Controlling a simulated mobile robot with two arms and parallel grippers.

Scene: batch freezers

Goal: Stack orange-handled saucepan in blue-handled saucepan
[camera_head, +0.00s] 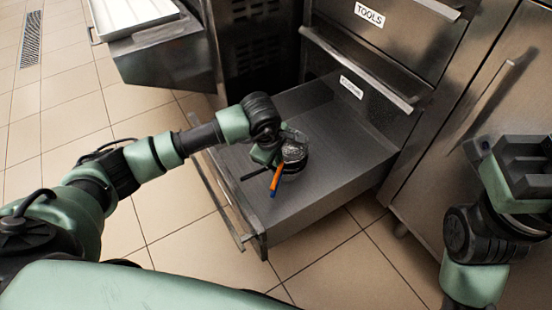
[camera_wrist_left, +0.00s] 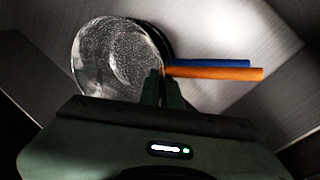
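The orange-handled saucepan (camera_wrist_left: 105,60) is in the left wrist view, its round metal bowl facing the camera and its orange handle (camera_wrist_left: 215,73) pointing right. The blue handle (camera_wrist_left: 210,63) of the blue-handled saucepan lies just behind and almost parallel to it. That pan's bowl is mostly hidden, with a dark edge showing behind. Whether the bowls touch cannot be told. In the head view the orange handle (camera_head: 276,180) shows over the open drawer. My left gripper (camera_wrist_left: 162,88) has its fingers close together at the orange-handled pan's rim, beside the handle. My right gripper (camera_head: 518,165) is empty.
The open metal drawer (camera_head: 330,180) holds the pans and has bare floor to their right. A drawer labelled TOOLS (camera_head: 395,30) is above it. A cabinet door (camera_head: 490,90) is at the right. A white tray (camera_head: 135,12) is on a counter at the upper left.

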